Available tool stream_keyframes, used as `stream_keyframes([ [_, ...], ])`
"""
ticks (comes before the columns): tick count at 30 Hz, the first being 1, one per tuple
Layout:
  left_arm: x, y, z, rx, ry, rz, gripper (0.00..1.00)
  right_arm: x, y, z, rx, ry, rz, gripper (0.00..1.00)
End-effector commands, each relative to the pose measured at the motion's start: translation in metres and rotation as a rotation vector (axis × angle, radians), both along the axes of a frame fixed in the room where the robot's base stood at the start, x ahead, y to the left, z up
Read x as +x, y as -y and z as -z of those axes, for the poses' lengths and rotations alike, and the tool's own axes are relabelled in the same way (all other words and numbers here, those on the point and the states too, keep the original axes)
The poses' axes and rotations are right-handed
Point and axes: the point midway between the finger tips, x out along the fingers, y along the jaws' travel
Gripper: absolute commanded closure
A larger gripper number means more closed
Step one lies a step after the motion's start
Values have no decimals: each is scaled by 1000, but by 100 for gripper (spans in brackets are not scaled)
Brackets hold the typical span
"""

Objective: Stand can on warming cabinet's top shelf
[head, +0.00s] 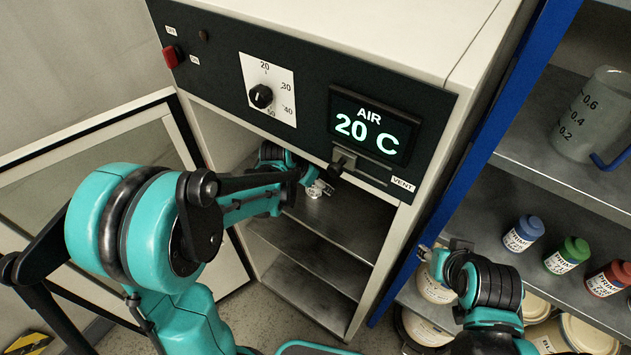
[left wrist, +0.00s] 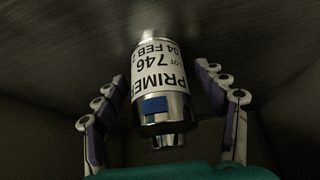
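A small silver can (head: 317,190) with a white label is inside the warming cabinet (head: 432,36), over the top shelf (head: 352,219). The left wrist view shows the can (left wrist: 160,85) close up, its label reading PRIMER 746 upside down in the picture. Its far end appears to meet the metal shelf (left wrist: 240,35). My left gripper (head: 303,178) reaches into the cabinet. Its fingers (left wrist: 160,105) are spread on both sides of the can, with gaps visible. My right gripper (head: 440,250) is outside, in front of the blue-framed rack; its finger opening is unclear.
The cabinet door (head: 60,155) stands open at the left. The control panel (head: 215,65) overhangs the opening, with a vent slider (head: 340,163). The rack (head: 505,110) at right holds a beaker (head: 592,115), coloured bottles (head: 567,255) and tubs. A lower shelf (head: 305,255) is clear.

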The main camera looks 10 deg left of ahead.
Motion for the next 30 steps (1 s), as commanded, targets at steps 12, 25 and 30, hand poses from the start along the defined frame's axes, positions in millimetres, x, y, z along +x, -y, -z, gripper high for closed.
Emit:
stream_keyframes([
  [12, -16, -9, -15, -1, -1, -4, 29, 0, 0, -8, 0, 0, 0, 60],
  [25, -98, -50, -14, -1, 1, -4, 29, 0, 0, -14, 0, 0, 0, 60],
  [30, -112, -56, -15, 0, 0, -4, 29, 0, 0, -15, 0, 0, 0, 60],
])
